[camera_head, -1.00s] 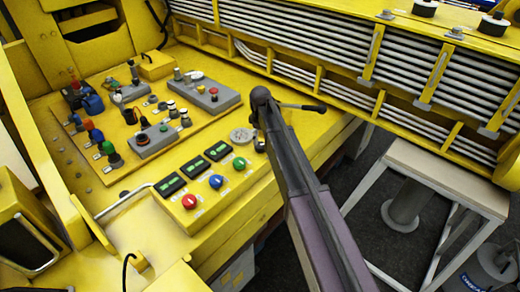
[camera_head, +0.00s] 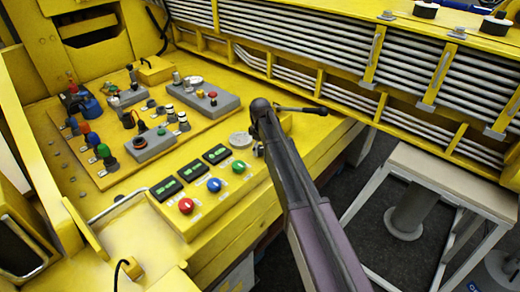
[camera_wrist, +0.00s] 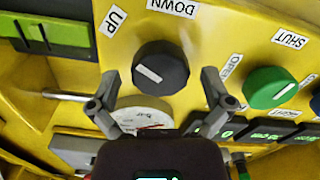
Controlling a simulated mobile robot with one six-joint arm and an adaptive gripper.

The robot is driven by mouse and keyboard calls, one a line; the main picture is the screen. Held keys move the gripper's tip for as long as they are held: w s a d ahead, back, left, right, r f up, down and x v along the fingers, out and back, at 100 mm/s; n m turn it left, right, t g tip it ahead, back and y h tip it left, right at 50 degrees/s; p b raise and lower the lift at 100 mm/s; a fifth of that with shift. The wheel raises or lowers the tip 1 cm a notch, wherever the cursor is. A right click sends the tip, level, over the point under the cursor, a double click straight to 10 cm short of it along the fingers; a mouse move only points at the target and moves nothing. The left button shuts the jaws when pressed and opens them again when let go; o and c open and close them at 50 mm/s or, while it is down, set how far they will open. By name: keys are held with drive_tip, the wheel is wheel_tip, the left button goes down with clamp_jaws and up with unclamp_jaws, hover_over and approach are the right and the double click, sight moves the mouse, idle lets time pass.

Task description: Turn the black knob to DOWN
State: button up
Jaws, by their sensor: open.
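The black knob (camera_wrist: 160,67) sits on the yellow panel in the wrist view. A white mark on its face lies left of centre, slanting up-left. The UP label (camera_wrist: 112,20) is at its upper left, and the DOWN label (camera_wrist: 172,7) is above it, upside down. My gripper (camera_wrist: 158,98) is open in the wrist view, with one finger on each side of the knob's lower part.
A green knob (camera_wrist: 270,87) with OPEN and SHUT labels is right of the black knob. A round gauge (camera_wrist: 143,115) lies below it. The head view shows red (camera_head: 186,206), blue (camera_head: 214,185) and green (camera_head: 238,167) knobs beside my arm.

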drive_tip(key=c, duration=1.1)
drive_tip(key=shift+m, duration=0.5)
drive_tip(key=m, duration=1.1)
